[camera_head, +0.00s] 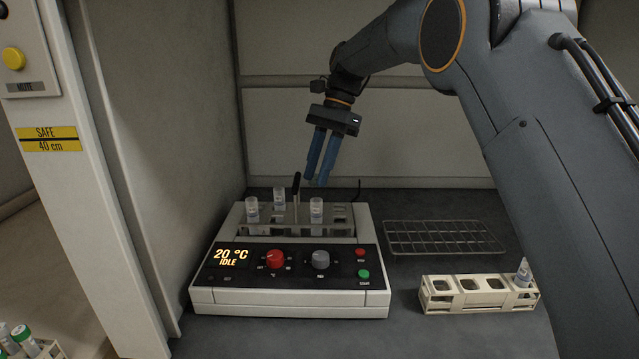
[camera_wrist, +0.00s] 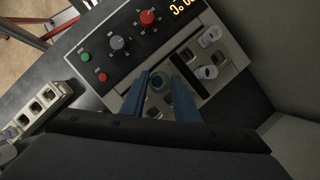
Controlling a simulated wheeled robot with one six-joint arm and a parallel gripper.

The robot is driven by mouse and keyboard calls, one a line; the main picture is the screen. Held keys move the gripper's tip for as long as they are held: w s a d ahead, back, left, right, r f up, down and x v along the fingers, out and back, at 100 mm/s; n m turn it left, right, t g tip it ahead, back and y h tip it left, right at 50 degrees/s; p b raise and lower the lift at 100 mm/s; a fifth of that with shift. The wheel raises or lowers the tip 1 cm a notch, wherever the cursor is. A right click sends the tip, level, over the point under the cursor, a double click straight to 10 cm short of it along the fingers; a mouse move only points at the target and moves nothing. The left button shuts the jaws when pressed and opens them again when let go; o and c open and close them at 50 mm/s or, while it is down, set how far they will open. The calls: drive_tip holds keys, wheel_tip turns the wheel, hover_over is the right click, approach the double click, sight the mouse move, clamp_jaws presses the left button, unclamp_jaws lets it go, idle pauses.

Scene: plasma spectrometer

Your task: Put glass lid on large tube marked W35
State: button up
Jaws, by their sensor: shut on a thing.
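My gripper (camera_head: 316,182), with two blue fingers, is shut and hangs above the right front tube (camera_head: 316,208) in the heater's rack. In the wrist view, a round, glassy piece (camera_wrist: 158,81) shows between the fingertips (camera_wrist: 160,84). I take it for the glass lid; it is hard to separate from the tube below. In the head view the lid is too small to make out. A left tube (camera_head: 252,209) and a rear tube (camera_head: 279,196) also stand upright in the rack. The tube labels are too small to read, so I cannot tell which is W35.
The white heater (camera_head: 290,301) reads 20 °C IDLE. A dark probe (camera_head: 296,187) stands up from its rack, left of my gripper. A wire rack (camera_head: 443,237) lies empty at right. A beige holder (camera_head: 470,302) has one tube (camera_head: 524,272) at its right end. Walls enclose the left and back.

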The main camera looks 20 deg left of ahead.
drive_tip(key=shift+d+f+p, duration=0.1)
drive_tip(key=shift+f+p, duration=0.35)
drive_tip(key=shift+f, duration=1.45)
drive_tip(key=o, duration=1)
drive_tip(key=b+v, duration=0.2)
drive_tip(key=v, duration=1)
drive_tip(key=shift+b, duration=0.35)
drive_tip(key=shift+d, duration=0.1)
